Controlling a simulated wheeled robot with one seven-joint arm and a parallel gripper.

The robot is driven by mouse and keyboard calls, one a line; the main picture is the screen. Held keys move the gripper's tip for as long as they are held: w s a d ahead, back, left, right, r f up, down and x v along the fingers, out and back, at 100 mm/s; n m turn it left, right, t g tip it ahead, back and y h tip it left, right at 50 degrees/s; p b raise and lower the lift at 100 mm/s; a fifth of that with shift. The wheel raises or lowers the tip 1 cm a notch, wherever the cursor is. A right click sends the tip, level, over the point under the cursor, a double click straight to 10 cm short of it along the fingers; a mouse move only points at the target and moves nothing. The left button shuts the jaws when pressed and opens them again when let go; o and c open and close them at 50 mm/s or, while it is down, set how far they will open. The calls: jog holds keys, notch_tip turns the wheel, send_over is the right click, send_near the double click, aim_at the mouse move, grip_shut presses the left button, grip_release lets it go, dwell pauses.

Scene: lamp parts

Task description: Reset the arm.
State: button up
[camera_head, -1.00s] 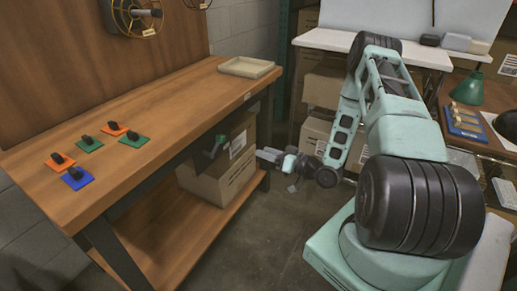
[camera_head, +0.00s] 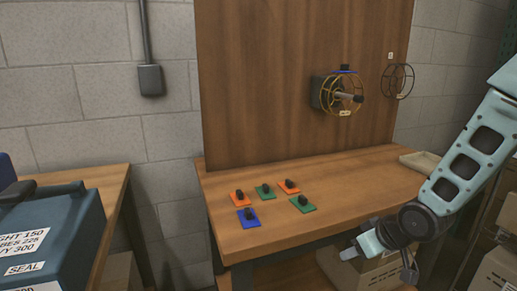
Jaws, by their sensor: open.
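My gripper (camera_head: 376,256) is at the lower right, in front of the workbench's front edge and below its top. Its jaws are apart and I see nothing held between them. My pale green arm comes down to it from the right edge of the view. The arm's upper part is out of view.
The wooden workbench (camera_head: 345,205) carries several small coloured plates with black knobs, including a blue one (camera_head: 248,217), and a beige tray (camera_head: 419,161). Wire cages (camera_head: 342,95) are on the back panel. A dark case (camera_head: 50,240) is at left; cardboard boxes (camera_head: 493,277) are at lower right.

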jog(key=s+a+r+n+g+h, duration=0.1)
jog(key=s+a+r+g, duration=0.15)
jog(key=s, duration=0.65)
jog(key=s+a+r+n+g+h, duration=0.1)
jog(key=s+a+r, duration=0.3)
jog(key=s, duration=0.5)
jog(key=s+a+r+g, duration=0.2)
jog(key=s+a+r, duration=0.15)
jog(key=s, duration=0.45)
notch_tip(320, 180, up, 13)
jog(key=p, duration=1.2)
jog(key=shift+s+f+h+p, duration=0.15)
jog(key=shift+s+h+p, duration=0.15)
jog(key=shift+s+p, duration=0.15)
jog(key=shift+a+g, duration=0.1)
jog(key=shift+g, duration=0.15)
jog(key=shift+c, duration=0.4)
